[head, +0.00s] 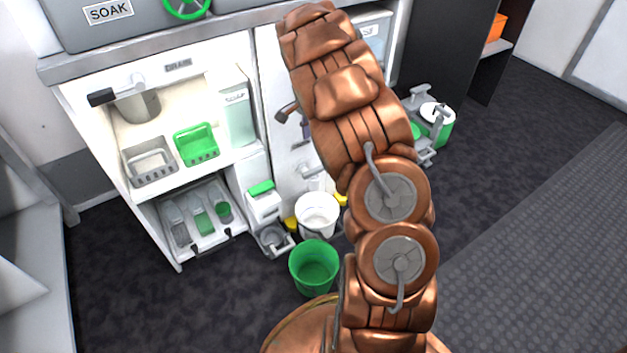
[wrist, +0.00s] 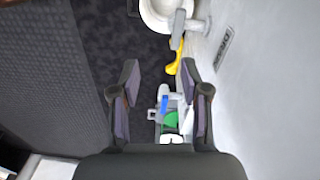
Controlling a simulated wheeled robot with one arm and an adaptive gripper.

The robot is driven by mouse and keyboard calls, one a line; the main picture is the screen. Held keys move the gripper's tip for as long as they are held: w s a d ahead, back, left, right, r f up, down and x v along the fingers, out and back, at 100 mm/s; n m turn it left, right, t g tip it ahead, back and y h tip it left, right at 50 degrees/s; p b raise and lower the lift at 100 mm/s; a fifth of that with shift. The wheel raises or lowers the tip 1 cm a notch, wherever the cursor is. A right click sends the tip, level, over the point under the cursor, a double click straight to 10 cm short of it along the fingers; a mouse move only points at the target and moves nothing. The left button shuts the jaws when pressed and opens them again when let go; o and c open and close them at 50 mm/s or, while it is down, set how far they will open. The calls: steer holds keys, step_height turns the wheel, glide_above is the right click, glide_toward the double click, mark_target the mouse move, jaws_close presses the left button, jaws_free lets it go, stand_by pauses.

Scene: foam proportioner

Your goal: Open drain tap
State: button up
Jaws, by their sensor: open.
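A white panel with a dark label reading DRAIN (head: 178,66) is at upper left in the head view. Below it a lever with a black grip (head: 102,97) sticks out to the left beside a metal pot (head: 138,106). A small grey tap (head: 310,171) is above a white bucket (head: 317,214); I cannot tell which fitting is the drain tap. My gripper (wrist: 160,72) is open and empty in the wrist view, fingers apart. Between and beyond them are a yellow piece (wrist: 174,60) and a blue handle (wrist: 165,103). The arm hides part of the panel in the head view.
A green bucket (head: 314,267) stands on the dark floor. Green (head: 196,145) and grey (head: 150,163) baskets sit on the shelf. A white-topped green container (head: 436,120) stands at right. A pale wall panel (wrist: 265,90) fills the wrist view's right side. Floor at right is clear.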

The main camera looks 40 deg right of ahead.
steer(key=m+b, duration=0.1)
steer(key=b, duration=0.3)
glide_above(313, 169)
step_height(313, 169, down, 10)
steer(key=shift+s+r, duration=0.15)
steer(key=shift+r, duration=0.05)
steer(key=shift+f+b, duration=1.25)
steer(key=shift+f, duration=2.6)
jaws_close()
